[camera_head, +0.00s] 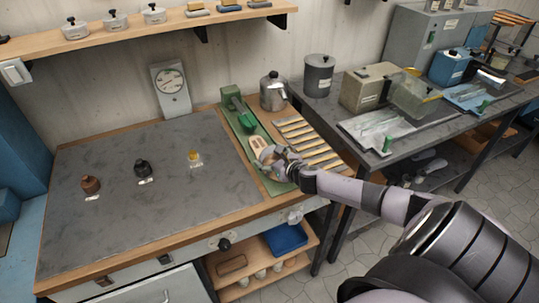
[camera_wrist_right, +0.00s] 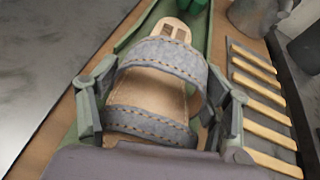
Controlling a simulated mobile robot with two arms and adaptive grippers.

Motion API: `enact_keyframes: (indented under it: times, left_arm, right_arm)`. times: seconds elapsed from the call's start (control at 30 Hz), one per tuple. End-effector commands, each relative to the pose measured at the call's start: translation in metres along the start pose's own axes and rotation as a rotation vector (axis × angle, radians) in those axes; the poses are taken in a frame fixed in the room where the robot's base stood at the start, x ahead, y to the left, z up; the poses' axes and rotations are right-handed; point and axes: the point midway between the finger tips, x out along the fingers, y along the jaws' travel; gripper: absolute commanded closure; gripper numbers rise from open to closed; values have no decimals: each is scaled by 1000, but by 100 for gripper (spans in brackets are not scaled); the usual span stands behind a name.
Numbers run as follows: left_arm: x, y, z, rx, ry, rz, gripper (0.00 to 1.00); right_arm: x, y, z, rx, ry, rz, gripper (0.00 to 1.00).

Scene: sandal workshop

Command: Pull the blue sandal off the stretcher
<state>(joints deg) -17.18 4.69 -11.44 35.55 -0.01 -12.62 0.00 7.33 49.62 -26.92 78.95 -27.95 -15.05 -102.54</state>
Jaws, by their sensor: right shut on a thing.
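The sandal (camera_head: 263,147), with a tan sole and two stitched grey-blue straps, lies along the green stretcher (camera_head: 238,113) at the right side of the workbench. In the right wrist view the sandal (camera_wrist_right: 165,52) fills the middle, its far end pointing up the green channel. My right gripper (camera_head: 279,163) is at the sandal's near end. Its fingers (camera_wrist_right: 164,85) are shut on the sandal from both sides. Whether the sandal is clear of the stretcher bed cannot be told. The near end of the sandal is hidden by the gripper. My left gripper is not in view.
A slatted wooden rack (camera_head: 309,144) lies right of the stretcher, with a metal pot (camera_head: 273,91) behind it. The grey mat (camera_head: 130,220) holds a few small items and is mostly clear. A dial gauge (camera_head: 171,88) stands at the wall. A second bench (camera_head: 411,149) is at the right.

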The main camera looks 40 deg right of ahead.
Motion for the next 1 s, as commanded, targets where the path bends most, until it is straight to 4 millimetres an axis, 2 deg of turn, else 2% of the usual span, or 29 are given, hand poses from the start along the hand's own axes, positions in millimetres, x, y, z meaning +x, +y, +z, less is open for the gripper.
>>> enact_keyframes:
  times: [0.27,0.3,0.6,1.0]
  left_arm:
    - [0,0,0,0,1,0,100]
    - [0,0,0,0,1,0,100]
    - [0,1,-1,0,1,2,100]
    - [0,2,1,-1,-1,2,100]
  right_arm:
    - [0,-1,0,-2,1,-1,67]
    - [0,-1,0,-2,1,-1,25]
    - [0,-1,0,-1,0,-1,5]
    - [-3,-1,0,-2,0,-1,4]
